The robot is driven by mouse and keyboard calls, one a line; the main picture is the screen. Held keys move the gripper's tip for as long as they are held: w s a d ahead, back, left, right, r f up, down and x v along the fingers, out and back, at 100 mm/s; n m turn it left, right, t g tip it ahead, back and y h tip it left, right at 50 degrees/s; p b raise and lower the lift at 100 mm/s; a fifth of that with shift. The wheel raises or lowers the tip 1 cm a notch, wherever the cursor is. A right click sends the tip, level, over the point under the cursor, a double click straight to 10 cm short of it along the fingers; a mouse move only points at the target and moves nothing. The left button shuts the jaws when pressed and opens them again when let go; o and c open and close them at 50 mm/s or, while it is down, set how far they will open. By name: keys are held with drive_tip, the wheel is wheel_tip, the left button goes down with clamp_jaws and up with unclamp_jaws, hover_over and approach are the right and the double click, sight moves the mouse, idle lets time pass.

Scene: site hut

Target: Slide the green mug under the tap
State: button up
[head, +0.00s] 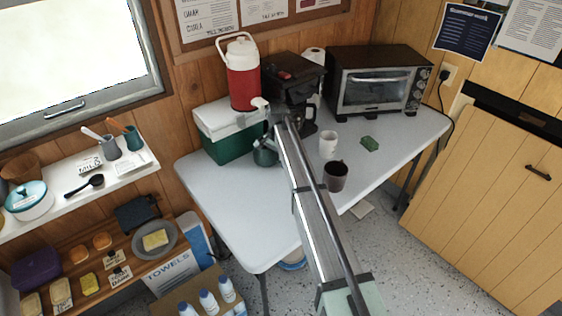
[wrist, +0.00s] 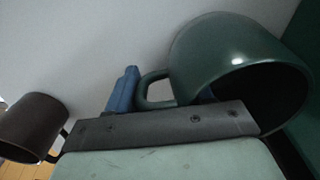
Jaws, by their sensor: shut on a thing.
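The green mug (head: 264,155) stands on the grey table close to the front of the green cooler. It fills the upper right of the wrist view (wrist: 225,55), its dark opening facing right and its handle to the left. My gripper (head: 271,135) is shut on the mug; a blue finger (wrist: 122,92) shows beside the handle in the wrist view. The red jug (head: 243,85) with a white lid stands on the cooler. Its white tap (head: 260,102) juts out above the mug. I cannot tell whether the mug is exactly below it.
A green cooler (head: 228,147) stands behind the mug and a black coffee maker (head: 292,78) to its right. A white mug (head: 328,144), a dark brown mug (head: 336,178) and a green sponge (head: 370,144) stand right of my arm. The table's left front (head: 235,205) is clear.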

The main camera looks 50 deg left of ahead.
drive_tip(key=shift+f, duration=0.3)
idle(0.5)
drive_tip(key=o, duration=1.3)
drive_tip(key=shift+o, duration=0.2)
drive_tip(key=shift+r, duration=0.1)
drive_tip(key=shift+r, duration=3.7)
